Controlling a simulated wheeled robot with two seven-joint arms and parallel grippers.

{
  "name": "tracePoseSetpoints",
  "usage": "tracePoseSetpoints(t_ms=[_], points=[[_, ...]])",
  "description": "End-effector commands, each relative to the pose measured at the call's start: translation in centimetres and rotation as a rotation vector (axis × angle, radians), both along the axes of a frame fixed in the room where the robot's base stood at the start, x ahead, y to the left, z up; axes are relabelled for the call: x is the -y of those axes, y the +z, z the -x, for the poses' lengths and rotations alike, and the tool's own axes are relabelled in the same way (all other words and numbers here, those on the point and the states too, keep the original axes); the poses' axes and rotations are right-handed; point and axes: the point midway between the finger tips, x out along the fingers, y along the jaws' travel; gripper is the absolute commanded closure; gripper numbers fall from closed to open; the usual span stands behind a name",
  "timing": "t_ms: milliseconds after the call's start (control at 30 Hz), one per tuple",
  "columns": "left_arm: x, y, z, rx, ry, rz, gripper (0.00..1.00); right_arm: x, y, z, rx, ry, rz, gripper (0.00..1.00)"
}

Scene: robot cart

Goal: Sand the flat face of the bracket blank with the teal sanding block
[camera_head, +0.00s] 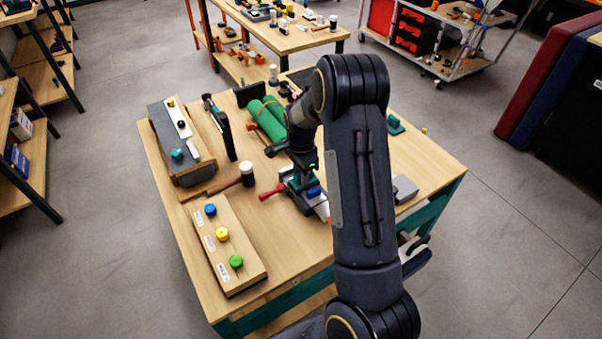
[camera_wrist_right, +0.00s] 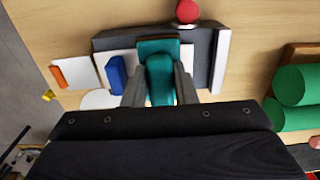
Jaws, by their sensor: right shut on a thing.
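My right gripper (camera_wrist_right: 158,92) is shut on the teal sanding block (camera_wrist_right: 160,72), with one finger on each side of its raised grip. The block is over a dark grey fixture (camera_wrist_right: 200,48) with a pale flat piece, probably the bracket blank (camera_wrist_right: 104,60), partly showing beside it. I cannot tell whether the block touches that face. In the head view my right gripper (camera_head: 301,172) is low over the fixture, near a red handle (camera_head: 271,191), and my arm hides much of it. My left gripper is out of view.
Green rolls (camera_head: 267,115) lie behind the fixture. A mallet (camera_head: 246,174) and a board with coloured knobs (camera_head: 222,240) are to the left. Another teal item (camera_head: 394,125) and a grey block (camera_head: 404,188) are right of my arm. The table's right side has free room.

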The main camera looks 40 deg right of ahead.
Motion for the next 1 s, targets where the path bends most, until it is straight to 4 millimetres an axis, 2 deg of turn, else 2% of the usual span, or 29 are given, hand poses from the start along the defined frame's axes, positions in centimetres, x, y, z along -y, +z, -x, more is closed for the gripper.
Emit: tracePoseSetpoints(t_ms=[800, 1000], points=[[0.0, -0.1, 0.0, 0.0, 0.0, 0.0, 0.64, 0.0, -0.2, 0.0, -0.001, 0.0, 0.0, 1.0], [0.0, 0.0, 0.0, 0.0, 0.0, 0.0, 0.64, -1.1, -0.1, -0.1, -0.002, 0.003, -0.001, 1.0]])
